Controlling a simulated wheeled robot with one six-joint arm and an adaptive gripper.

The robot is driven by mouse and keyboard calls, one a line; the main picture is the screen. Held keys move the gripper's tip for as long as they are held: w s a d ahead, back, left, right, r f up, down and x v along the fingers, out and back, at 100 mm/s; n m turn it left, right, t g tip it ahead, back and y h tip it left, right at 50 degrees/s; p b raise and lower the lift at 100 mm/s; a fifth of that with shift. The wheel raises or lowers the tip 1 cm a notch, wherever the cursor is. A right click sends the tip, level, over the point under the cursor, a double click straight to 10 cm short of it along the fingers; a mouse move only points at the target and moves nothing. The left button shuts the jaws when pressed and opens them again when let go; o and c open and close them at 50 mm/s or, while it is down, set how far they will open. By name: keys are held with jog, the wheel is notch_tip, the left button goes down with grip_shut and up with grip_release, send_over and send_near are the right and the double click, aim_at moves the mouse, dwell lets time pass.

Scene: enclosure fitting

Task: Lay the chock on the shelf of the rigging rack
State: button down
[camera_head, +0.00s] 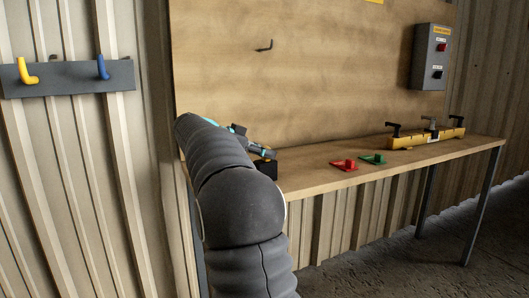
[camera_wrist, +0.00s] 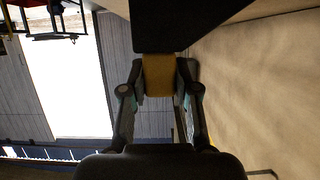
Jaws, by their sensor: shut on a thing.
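My gripper (camera_wrist: 158,88) is shut on a yellow part joined to a dark block, which I take to be the chock (camera_wrist: 190,22). In the wrist view the yellow part sits between the two fingers and the dark block lies just beyond them. In the head view my gripper (camera_head: 256,148) is at the left end of the bench, partly hidden behind my arm. The dark block (camera_head: 265,166) shows just below it; whether it touches the bench top is unclear. I cannot make out a rigging rack with a shelf for certain.
The wooden bench (camera_head: 310,172) carries a red piece (camera_head: 343,165), a green piece (camera_head: 374,159) and a yellow bar with black levers (camera_head: 427,139). A grey control box (camera_head: 431,57) hangs at right. A hook board (camera_head: 65,78) is on the left wall. A dark-and-red frame (camera_wrist: 45,20) shows upper left.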

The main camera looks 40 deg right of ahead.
jog(key=shift+f, duration=0.15)
jog(key=c, duration=0.9)
grip_release()
jog(key=shift+o, duration=0.2)
jog(key=shift+r, duration=0.2)
jog(key=v, duration=1.2)
jog(key=shift+r, duration=0.1)
